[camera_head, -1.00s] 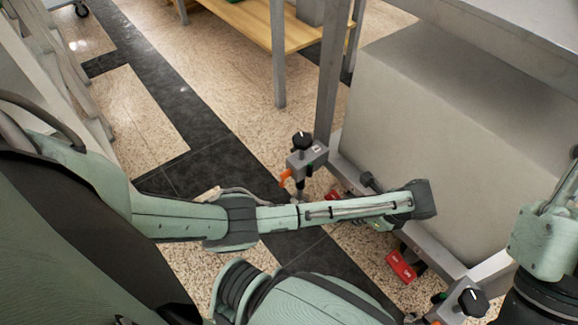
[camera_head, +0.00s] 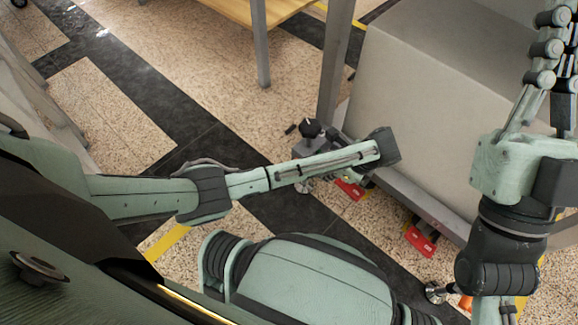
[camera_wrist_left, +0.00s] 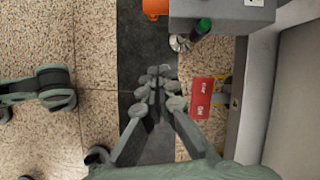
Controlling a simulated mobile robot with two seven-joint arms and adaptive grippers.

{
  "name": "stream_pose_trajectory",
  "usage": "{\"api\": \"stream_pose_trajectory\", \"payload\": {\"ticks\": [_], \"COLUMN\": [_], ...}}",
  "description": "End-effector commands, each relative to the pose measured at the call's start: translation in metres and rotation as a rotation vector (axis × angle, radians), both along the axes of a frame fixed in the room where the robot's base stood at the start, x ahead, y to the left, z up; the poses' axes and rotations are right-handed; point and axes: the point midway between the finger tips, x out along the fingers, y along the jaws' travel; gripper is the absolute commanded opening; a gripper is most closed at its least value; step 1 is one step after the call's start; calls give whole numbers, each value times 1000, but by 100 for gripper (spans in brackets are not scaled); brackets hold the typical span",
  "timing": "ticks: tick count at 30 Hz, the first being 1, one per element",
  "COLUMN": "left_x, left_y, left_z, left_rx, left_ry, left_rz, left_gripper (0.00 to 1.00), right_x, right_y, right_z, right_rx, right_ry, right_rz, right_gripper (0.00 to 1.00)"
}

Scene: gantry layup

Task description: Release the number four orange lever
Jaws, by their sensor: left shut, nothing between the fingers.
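An orange lever (camera_wrist_left: 155,8) shows at the top edge of the left wrist view, partly cut off, beside a grey block (camera_wrist_left: 222,10). In the head view a black knob (camera_head: 312,128) stands by the frame post, and my left arm covers the area below it, so the lever there is hidden. My left gripper (camera_wrist_left: 164,72) is shut and empty, below and apart from the lever in the wrist picture. No lever number is readable. My right gripper (camera_head: 553,60) points up at the upper right, away from the levers; its fingers' opening is unclear.
Red pedals (camera_head: 420,242) sit low along the frame's rail; one with white lettering (camera_wrist_left: 201,97) lies right of my left fingers. An orange part (camera_head: 466,302) shows at the lower right. A large grey box (camera_head: 430,90) fills the right. Floor to the left is open.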

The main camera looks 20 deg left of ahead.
Motion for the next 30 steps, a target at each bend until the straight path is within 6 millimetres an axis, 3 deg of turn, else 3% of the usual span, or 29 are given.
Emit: {"api": "stream_pose_trajectory", "payload": {"ticks": [17, 23, 30], "left_x": [0, 1, 6], "left_y": [1, 12, 32], "left_z": [-3, -28, -76], "left_rx": [1, 3, 1], "left_ry": [1, 2, 3], "left_rz": [0, 1, 1], "left_gripper": [0, 0, 0], "right_x": [-1, -16, -59], "right_y": [-1, -8, -28], "right_z": [0, 6, 16], "right_rx": [3, 40, 130], "right_ry": [-10, -128, -410], "right_rz": [-1, -10, -29], "right_gripper": [0, 0, 0]}}
